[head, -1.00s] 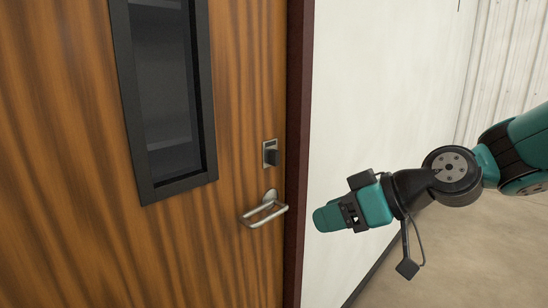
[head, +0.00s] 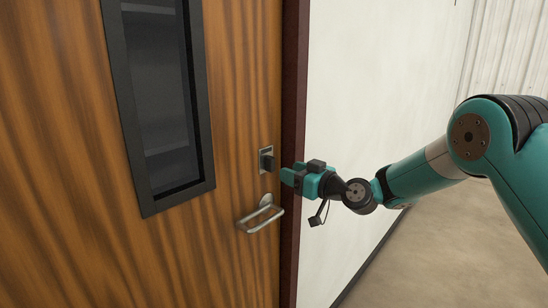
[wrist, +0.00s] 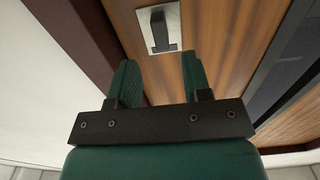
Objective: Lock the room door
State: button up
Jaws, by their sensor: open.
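The wooden room door (head: 235,100) appears closed against its dark red frame (head: 294,120). A lock with a dark thumb-turn (head: 268,161) on a metal plate sits near its right edge, above a silver lever handle (head: 262,215). In the wrist view the thumb-turn (wrist: 160,32) shows beyond the fingertips, looking upright and slightly tilted. My gripper (head: 284,177) is close to the right of the lock in the head view. In the wrist view my gripper (wrist: 160,75) is open, with both fingers apart and nothing between them. The thumb-turn is ahead of the gap, apart from the fingers.
A narrow dark-framed window (head: 165,110) is set in the door. A white wall (head: 375,90) runs to the right of the frame. The lever handle sticks out just below the gripper. The floor (head: 440,235) at right is clear.

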aim_at(274, 165)
jog(key=p+x, duration=0.2)
jog(key=x, duration=0.5)
grip_shut()
